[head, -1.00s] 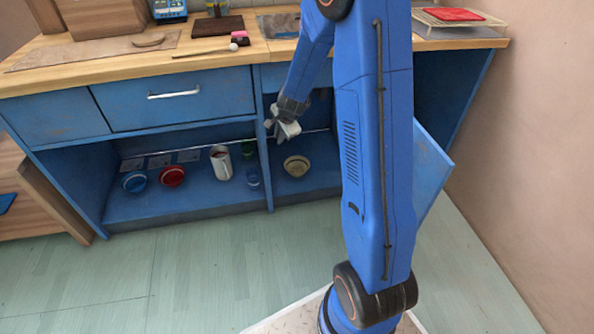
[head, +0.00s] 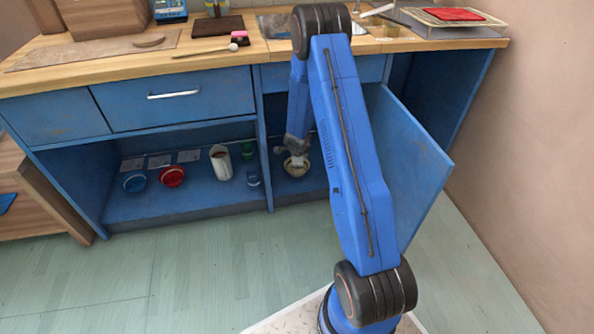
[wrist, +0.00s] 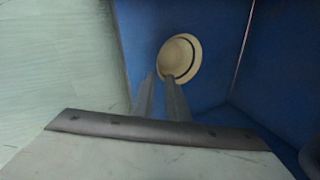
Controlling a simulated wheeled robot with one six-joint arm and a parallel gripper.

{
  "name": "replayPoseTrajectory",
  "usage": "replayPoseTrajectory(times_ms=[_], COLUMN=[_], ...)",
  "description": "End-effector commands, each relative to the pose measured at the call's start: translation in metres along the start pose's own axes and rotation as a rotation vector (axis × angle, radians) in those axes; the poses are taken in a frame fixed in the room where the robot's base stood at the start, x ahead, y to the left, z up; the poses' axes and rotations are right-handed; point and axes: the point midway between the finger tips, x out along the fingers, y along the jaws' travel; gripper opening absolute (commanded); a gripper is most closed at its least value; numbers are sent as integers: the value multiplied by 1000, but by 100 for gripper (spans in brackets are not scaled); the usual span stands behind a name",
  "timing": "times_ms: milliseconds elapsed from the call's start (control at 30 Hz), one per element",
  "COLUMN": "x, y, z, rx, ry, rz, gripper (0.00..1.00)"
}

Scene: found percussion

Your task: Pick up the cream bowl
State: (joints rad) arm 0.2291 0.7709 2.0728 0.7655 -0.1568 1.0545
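The cream bowl (head: 295,170) stands on the floor of the lower right cabinet compartment, partly hidden by my gripper (head: 298,160). My gripper reaches down into the compartment at the bowl. In the wrist view the bowl (wrist: 178,55) is beyond the fingertips, its pale inside and dark-banded rim showing. My gripper (wrist: 159,76) has two grey fingers with a gap between them. The right fingertip overlaps the bowl's near edge in the picture; the left one ends just beside it. I cannot tell whether either touches the bowl.
A blue bowl (head: 135,183), a red bowl (head: 172,177), a white can (head: 221,163), a green cup (head: 248,150) and a small blue item (head: 253,178) stand in the left compartment. A divider (head: 264,160) separates them. An open blue door (head: 410,165) stands right of my arm.

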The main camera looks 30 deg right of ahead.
Motion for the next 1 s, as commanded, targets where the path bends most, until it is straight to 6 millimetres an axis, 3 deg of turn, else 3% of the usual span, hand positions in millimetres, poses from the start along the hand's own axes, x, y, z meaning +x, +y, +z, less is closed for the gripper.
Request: replayPoseTrajectory(times_ms=[600,1000], x=[92,114], y=[1,2], z=[0,-2], rx=[-2,-2], ry=[-1,-1], rz=[1,1], gripper=[13,13])
